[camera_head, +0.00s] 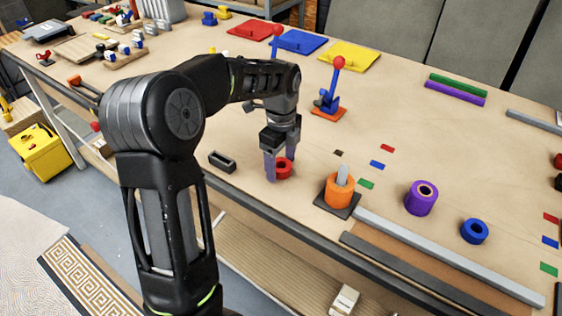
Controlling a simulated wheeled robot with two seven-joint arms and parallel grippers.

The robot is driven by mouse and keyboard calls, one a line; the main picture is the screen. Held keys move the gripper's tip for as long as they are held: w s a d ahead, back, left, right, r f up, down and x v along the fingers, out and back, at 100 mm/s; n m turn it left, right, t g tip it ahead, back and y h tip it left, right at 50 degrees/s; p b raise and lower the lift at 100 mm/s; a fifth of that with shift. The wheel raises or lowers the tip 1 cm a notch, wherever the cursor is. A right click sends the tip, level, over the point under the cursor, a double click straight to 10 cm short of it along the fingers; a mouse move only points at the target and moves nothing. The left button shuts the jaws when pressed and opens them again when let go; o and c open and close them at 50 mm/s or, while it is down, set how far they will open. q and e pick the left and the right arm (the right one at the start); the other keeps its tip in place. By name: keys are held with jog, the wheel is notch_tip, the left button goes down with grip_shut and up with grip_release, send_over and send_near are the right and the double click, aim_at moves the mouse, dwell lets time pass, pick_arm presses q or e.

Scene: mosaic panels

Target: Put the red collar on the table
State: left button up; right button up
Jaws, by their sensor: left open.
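The red collar (284,168) is a small ring on the light wooden table (310,209), close to its front edge. My left gripper (279,168) points down at the collar with its fingers apart, one on the left side of the collar and one behind or beside it. The fingers hide part of the collar, and I cannot tell whether they touch it. My right gripper is not in view.
An orange collar (339,191) sits around a grey peg (343,173) on a dark base right of my gripper. A purple collar (420,199) and a blue collar (474,231) stand further right. A black block (222,161) lies left. A grey rail (450,258) runs along the front.

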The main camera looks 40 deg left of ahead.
pick_arm(q)
jog(key=shift+r, duration=0.1)
jog(key=shift+r, duration=0.2)
notch_tip(320, 180, up, 12)
jog(key=p, duration=0.1)
jog(key=shift+p, duration=0.3)
